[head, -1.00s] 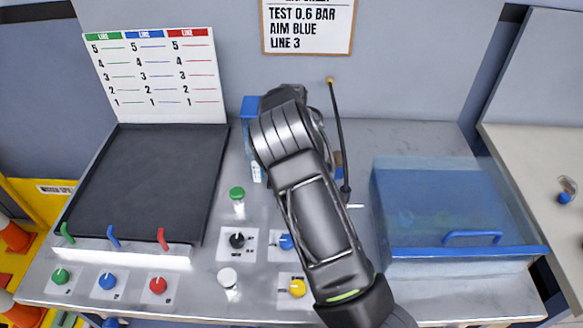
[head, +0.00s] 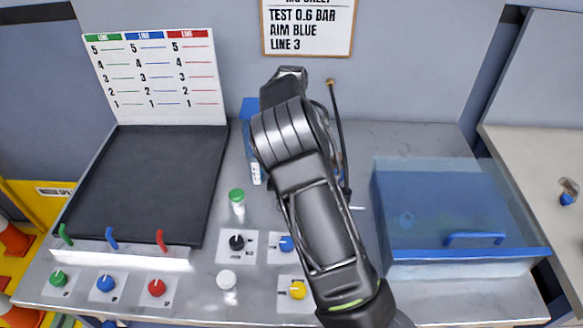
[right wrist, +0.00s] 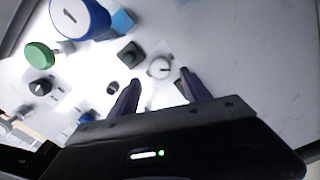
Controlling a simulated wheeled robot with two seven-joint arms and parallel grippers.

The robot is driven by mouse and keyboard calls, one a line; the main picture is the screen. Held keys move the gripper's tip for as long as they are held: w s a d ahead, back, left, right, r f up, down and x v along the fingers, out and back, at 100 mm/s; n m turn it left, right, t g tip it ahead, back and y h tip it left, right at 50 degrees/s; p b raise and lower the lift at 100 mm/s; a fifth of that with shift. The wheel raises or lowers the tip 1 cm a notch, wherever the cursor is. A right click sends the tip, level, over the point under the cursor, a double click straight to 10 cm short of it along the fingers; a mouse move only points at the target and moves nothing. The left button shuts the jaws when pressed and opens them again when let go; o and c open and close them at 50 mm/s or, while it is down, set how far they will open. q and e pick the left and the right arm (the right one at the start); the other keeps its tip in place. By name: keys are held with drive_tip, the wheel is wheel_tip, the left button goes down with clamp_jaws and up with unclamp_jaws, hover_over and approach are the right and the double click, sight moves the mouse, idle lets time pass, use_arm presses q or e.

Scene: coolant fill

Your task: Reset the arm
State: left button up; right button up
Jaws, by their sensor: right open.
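My right arm reaches up from the lower right over the middle of the panel in the head view, with its bent upper links in front of a blue object (head: 249,110). The right gripper is hidden there behind the arm. In the right wrist view the right gripper (right wrist: 160,82) has its two dark fingers apart, with nothing between them. Beyond the fingertips are a round pale gauge or dial (right wrist: 160,67) and a small dark square fitting (right wrist: 131,54). My left gripper is not in view.
A green knob (head: 237,196), a black knob (head: 237,242) and a yellow knob (head: 297,290) are near the arm. A thin rod (head: 339,130) stands behind it. A clear blue bin (head: 450,215) is at right.

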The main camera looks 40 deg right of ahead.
drive_tip(key=shift+r, duration=1.4)
